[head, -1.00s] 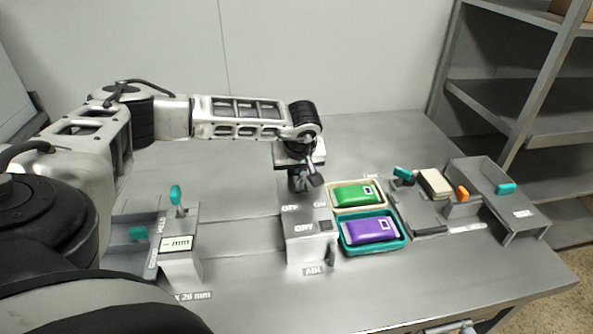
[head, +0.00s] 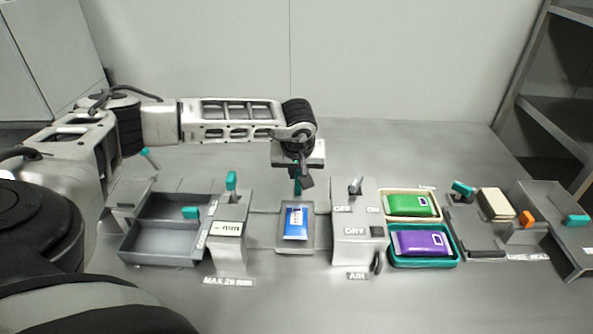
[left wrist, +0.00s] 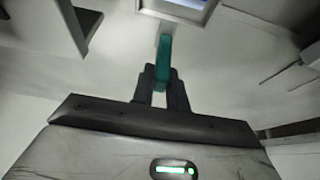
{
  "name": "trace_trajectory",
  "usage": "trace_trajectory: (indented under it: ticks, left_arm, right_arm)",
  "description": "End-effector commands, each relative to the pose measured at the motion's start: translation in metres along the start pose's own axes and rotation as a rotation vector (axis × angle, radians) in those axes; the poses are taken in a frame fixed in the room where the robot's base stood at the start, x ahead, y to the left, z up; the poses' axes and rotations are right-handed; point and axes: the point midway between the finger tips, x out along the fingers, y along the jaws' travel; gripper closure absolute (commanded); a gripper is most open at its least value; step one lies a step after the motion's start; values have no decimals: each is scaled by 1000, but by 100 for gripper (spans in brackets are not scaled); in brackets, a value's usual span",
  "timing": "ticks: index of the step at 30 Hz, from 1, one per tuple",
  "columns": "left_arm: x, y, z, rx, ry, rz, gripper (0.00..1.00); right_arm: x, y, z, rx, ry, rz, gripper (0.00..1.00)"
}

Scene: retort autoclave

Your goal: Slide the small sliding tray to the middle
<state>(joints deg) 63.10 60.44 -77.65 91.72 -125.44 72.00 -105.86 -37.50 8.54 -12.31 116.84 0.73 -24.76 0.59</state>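The small sliding tray (head: 280,242) is a grey frame on a rail between the gauge box and the dryer box. A blue pouch (head: 294,222) lies in it. Its upright teal handle (head: 298,188) is at its back edge. My left gripper (head: 302,180) comes down from above behind the tray, shut on that handle. In the left wrist view the teal handle (left wrist: 164,60) is between the fingers (left wrist: 163,88), and a corner of the tray (left wrist: 175,12) shows at the top. My right gripper is not in view.
The gauge box (head: 229,245) with a teal lever is left of the tray, beside a grey two-part bin (head: 160,243). The dryer box (head: 357,240) is close on the right. Further right are green and purple pouches in trays (head: 424,262). The table front is clear.

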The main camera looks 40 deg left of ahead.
Motion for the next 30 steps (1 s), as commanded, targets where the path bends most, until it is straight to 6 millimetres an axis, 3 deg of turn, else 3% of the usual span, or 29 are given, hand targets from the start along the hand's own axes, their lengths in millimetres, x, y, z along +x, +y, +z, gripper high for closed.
trace_trajectory:
  ticks: [1,2,14,20,30]
  left_arm:
    - [-1,0,-1,0,3,3,72]
    - [-1,-1,-1,-1,3,2,64]
    - [-8,-1,-1,-3,2,1,64]
    - [-44,-1,-1,-1,5,4,64]
    - [-124,-1,-1,-2,6,4,64]
  right_arm:
    - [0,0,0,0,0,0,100]
    - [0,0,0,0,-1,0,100]
    - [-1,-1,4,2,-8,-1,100]
    - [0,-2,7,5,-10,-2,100]
    - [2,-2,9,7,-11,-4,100]
